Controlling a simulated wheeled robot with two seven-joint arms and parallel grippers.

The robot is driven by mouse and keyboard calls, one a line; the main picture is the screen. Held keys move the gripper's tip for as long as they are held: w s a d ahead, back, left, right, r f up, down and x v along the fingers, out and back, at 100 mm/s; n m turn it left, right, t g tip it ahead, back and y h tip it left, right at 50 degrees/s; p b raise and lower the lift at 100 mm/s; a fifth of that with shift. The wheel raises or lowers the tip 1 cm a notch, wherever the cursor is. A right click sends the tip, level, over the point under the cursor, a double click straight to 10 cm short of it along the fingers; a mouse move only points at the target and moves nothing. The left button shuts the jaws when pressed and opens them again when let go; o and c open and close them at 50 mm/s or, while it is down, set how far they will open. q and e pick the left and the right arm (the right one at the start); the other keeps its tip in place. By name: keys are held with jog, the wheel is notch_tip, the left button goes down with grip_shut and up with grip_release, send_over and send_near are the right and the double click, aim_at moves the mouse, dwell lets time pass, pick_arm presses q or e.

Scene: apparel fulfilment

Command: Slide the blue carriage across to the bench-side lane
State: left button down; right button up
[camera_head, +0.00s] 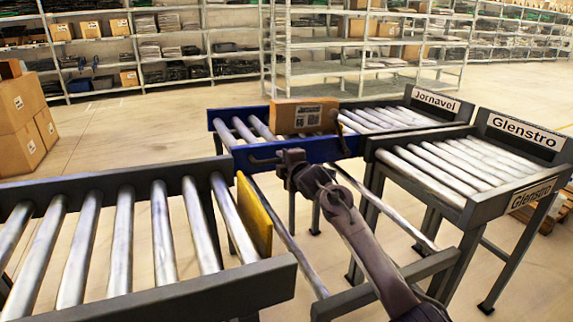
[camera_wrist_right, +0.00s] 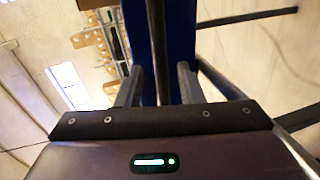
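The blue carriage (camera_head: 238,157) stands at the middle of the head view, at the far end of two transfer rails, in line with the lane marked Jornavel (camera_head: 436,100). It carries a cardboard box (camera_head: 303,116) with a label. My right gripper (camera_head: 290,156) is at the carriage's near side, by a dark handle bar. In the right wrist view the dark bar (camera_wrist_right: 158,45) runs between my two fingers in front of the carriage's blue side (camera_wrist_right: 180,30). Blue shows between the bar and each finger, so the gripper is open around it. My left gripper is out of view.
A roller lane marked Glenstro (camera_head: 514,132) stands at right, nearer than Jornavel. A roller conveyor (camera_head: 160,235) fills the left foreground, with a yellow plate (camera_head: 254,215) at its end. The rails (camera_head: 385,208) nearer than the carriage are bare. Cartons (camera_head: 22,120) stand at far left.

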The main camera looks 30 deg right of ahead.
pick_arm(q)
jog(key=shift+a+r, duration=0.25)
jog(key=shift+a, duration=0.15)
pick_arm(e)
jog(key=shift+v, duration=2.1)
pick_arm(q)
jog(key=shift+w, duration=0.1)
